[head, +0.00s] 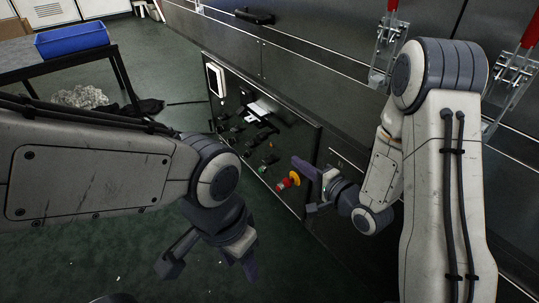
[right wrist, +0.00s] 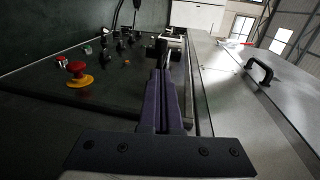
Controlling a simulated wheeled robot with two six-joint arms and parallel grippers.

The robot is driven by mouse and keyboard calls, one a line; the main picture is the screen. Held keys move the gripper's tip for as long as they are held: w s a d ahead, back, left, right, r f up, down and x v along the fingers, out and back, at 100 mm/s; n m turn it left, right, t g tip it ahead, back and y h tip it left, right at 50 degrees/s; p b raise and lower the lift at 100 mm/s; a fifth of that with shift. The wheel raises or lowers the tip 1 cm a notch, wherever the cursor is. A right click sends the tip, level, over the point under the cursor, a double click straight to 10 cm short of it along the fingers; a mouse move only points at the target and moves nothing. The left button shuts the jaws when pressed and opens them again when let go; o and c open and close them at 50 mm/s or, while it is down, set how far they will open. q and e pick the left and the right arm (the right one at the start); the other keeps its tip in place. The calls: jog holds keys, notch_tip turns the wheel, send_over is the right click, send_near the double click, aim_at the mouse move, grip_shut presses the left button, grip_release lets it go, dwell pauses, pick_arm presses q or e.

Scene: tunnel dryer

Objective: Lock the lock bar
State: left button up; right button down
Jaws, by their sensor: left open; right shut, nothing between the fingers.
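I cannot tell for sure which part is the lock bar. Two metal latch assemblies with red handles stand on the dark machine front in the head view, one at the top (head: 388,45) and one at the right edge (head: 512,72). My right gripper (head: 299,163) is by the lower right of the control panel (head: 300,130), near the red button on a yellow collar (head: 287,181). In the right wrist view its fingers (right wrist: 161,78) are together and empty. My left gripper (head: 210,268) is open and empty over the green floor, left of the panel.
The control panel carries several dark knobs (head: 236,128) and a white box (head: 216,79). A black door handle (right wrist: 259,72) sticks out from the machine front. A table with a blue bin (head: 72,39) stands at the upper left. Green floor lies below.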

dwell(0.3)
jog(key=b, duration=0.8)
send_near(264, 139)
jog(key=x, duration=0.6)
jog(key=shift+w+a+f, duration=0.1)
jog(key=shift+w+a, duration=0.1)
jog(key=shift+w, duration=0.15)
